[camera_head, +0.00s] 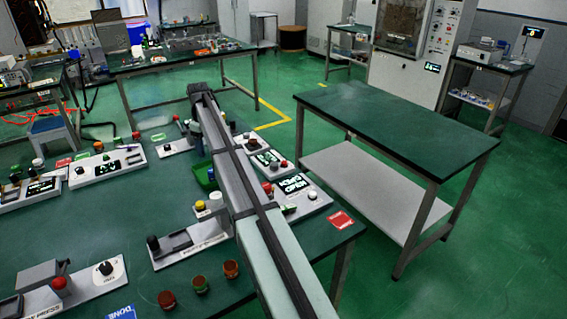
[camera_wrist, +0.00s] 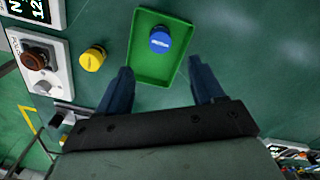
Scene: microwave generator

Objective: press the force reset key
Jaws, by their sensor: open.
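I cannot make out a label for the force reset key on any panel. In the wrist view, a white panel (camera_wrist: 52,78) at the upper left carries a large red-brown round knob (camera_wrist: 36,58). My gripper (camera_wrist: 160,72) is open and empty, its two dark fingers apart over the near end of a green tray (camera_wrist: 143,66). A blue round cap (camera_wrist: 160,38) lies in the tray, beyond the fingertips. In the head view, white panels with displays and knobs, such as the display panel (camera_head: 318,199), stand right of my arm, which hides part of them.
A yellow cap (camera_wrist: 93,58) sits between tray and panel. The green tray (camera_head: 190,169) also shows beside my arm in the head view. More control panels (camera_head: 107,165) stand on the left. A red card (camera_head: 341,219) lies near the table's right edge. An empty green-topped table (camera_head: 400,128) stands beyond.

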